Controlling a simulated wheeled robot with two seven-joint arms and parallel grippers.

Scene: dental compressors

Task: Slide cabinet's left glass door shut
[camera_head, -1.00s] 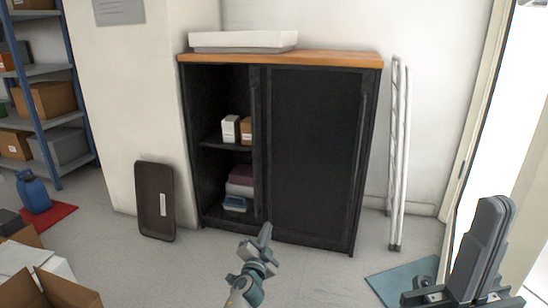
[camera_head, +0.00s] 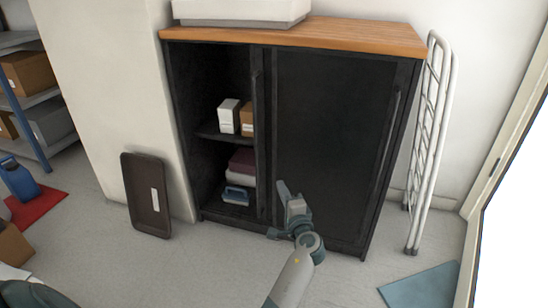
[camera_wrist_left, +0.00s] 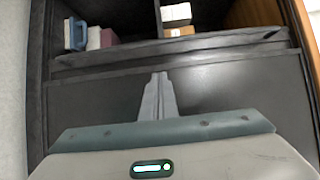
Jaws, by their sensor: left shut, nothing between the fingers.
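The black cabinet (camera_head: 211,45) with a wooden top stands against the wall. Its left half is open, showing shelves. The dark door panels overlap over the right half, and the left door's edge with an upright handle (camera_head: 258,120) stands near the cabinet's middle. A second handle (camera_head: 389,145) is near the right side. My left gripper (camera_head: 282,187) is shut and empty, in front of the dark panel (camera_head: 330,130), just right of the middle handle. In the left wrist view the shut fingertips (camera_wrist_left: 159,77) point at the handle edge (camera_wrist_left: 170,52); contact cannot be told.
Small boxes (camera_head: 229,116) and a blue-grey item (camera_head: 237,195) sit on the cabinet shelves. A dark tray (camera_head: 147,200) leans on the wall at left. A white folded rack (camera_head: 428,150) leans at right. A blue mat (camera_head: 421,286) lies on the floor.

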